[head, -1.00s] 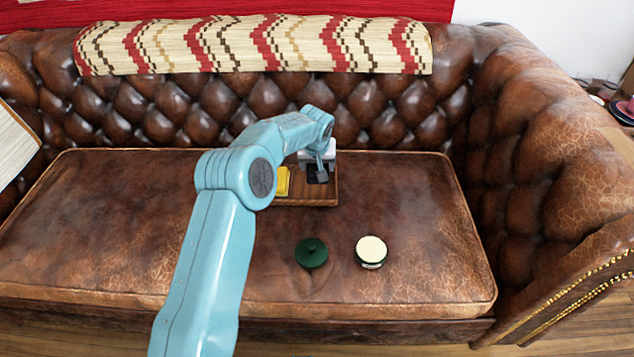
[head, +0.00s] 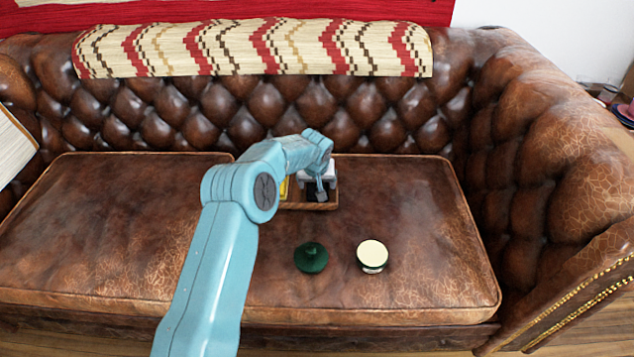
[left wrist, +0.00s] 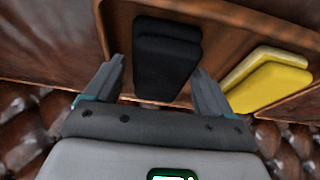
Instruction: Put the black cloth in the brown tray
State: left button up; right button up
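The black cloth (left wrist: 168,55) lies folded inside the brown tray (head: 308,206), which rests on the sofa seat. In the head view the cloth (head: 312,195) is mostly hidden by my gripper. My left gripper (head: 319,192) is over the tray. In the left wrist view its two fingers (left wrist: 158,85) are spread, one on each side of the black cloth's near end. I cannot tell whether the right-hand finger touches the cloth. My right gripper is not in view.
A folded yellow cloth (left wrist: 268,78) lies in the tray beside the black one. The seat's right part is clear. The tufted backrest rises behind the tray.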

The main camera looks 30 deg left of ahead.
pick_arm(q)
jog(key=shift+r, duration=0.2)
jog(key=p+v, duration=0.3)
jog(key=v, duration=0.9)
